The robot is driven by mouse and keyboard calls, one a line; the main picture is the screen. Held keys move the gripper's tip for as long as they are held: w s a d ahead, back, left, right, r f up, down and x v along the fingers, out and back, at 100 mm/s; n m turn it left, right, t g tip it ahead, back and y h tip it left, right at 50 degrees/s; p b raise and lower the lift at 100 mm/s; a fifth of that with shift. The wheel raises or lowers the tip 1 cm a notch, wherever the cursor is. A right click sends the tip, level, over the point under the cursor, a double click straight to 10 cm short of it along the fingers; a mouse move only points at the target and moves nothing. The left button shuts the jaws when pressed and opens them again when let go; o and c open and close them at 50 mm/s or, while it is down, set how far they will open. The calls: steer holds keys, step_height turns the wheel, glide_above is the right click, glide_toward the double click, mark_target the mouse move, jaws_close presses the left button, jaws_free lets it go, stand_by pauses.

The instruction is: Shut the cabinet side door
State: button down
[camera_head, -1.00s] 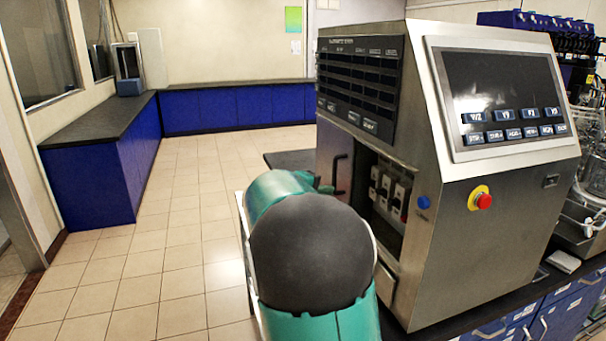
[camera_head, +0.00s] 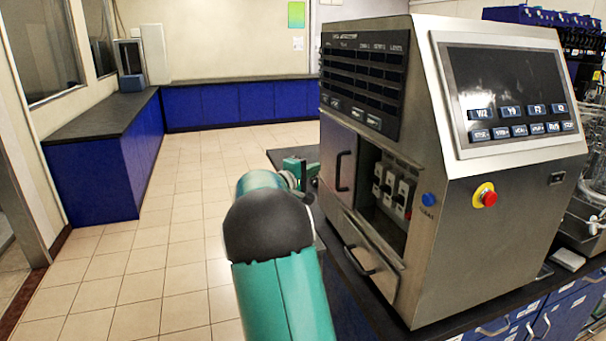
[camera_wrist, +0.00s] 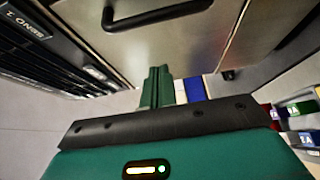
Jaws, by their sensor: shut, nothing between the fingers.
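The steel cabinet (camera_head: 505,230) stands on a dark bench at the right. On its left-facing side, a steel door panel (camera_head: 329,155) with a black bar handle (camera_head: 343,171) sits left of an uncovered recess holding switches (camera_head: 393,190). I cannot tell how far the door stands from its frame. In the wrist view, a steel panel (camera_wrist: 215,45) with a black handle (camera_wrist: 160,14) is just beyond the fingers. My gripper (camera_wrist: 157,86) is shut and empty close to that panel; contact cannot be judged. In the head view, my arm partly hides my gripper (camera_head: 305,172) left of the cabinet.
A lower panel with a handle (camera_head: 360,260) is below the recess. A red emergency button (camera_head: 488,198) and a blue knob (camera_head: 428,200) are on the cabinet. Glassware (camera_head: 594,160) stands at the far right. The tiled floor (camera_head: 150,240) at left is clear, bordered by blue counters (camera_head: 90,180).

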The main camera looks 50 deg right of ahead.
steer(key=s+d, duration=0.1)
steer(key=s, duration=0.1)
steer(key=s+d, duration=0.1)
steer(key=shift+s+d, duration=0.35)
stand_by(0.5)
